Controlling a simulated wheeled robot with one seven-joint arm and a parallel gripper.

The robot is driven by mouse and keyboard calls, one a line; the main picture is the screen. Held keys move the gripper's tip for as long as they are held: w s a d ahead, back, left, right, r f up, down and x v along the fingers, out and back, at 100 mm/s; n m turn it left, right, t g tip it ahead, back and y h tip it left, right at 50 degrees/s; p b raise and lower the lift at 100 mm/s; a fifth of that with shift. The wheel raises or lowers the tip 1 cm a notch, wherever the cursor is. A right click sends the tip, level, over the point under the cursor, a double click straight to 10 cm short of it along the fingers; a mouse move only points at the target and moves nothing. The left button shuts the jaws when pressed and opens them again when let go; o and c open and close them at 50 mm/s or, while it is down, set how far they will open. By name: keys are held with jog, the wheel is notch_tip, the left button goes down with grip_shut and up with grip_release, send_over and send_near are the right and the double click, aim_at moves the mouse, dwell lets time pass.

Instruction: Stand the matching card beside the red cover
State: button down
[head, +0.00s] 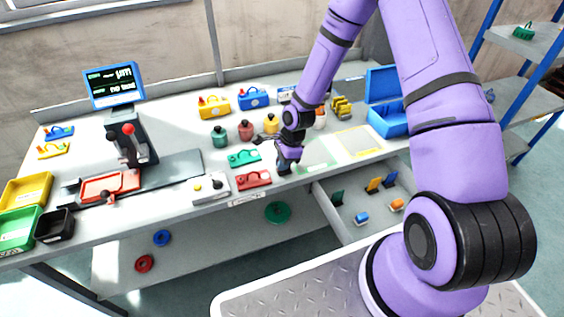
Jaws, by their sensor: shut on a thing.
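A flat red part (253,180) lies near the front edge of the bench, just left of my gripper. Another red part (102,187) sits in the fixture at the left. I cannot tell for certain which one is the red cover. My gripper (286,168) points down near the bench's front edge, above the open drawer's left side. It is shut on a small dark thing, mostly hidden by the fingers; I cannot tell whether it is a card. Small upright green (337,198), yellow (374,185) and blue (390,181) pieces stand in the drawer.
A flat green part (243,157) lies behind the red one. Several coloured pots (245,130) stand farther back. A grey box with a knob (211,187) is left of the red part. The open drawer (345,232) juts out at front right. A blue box (388,118) stands at back right.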

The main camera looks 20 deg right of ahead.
jog(key=c, duration=1.7)
grip_release()
jog(key=shift+f, duration=0.15)
jog(key=o, duration=0.4)
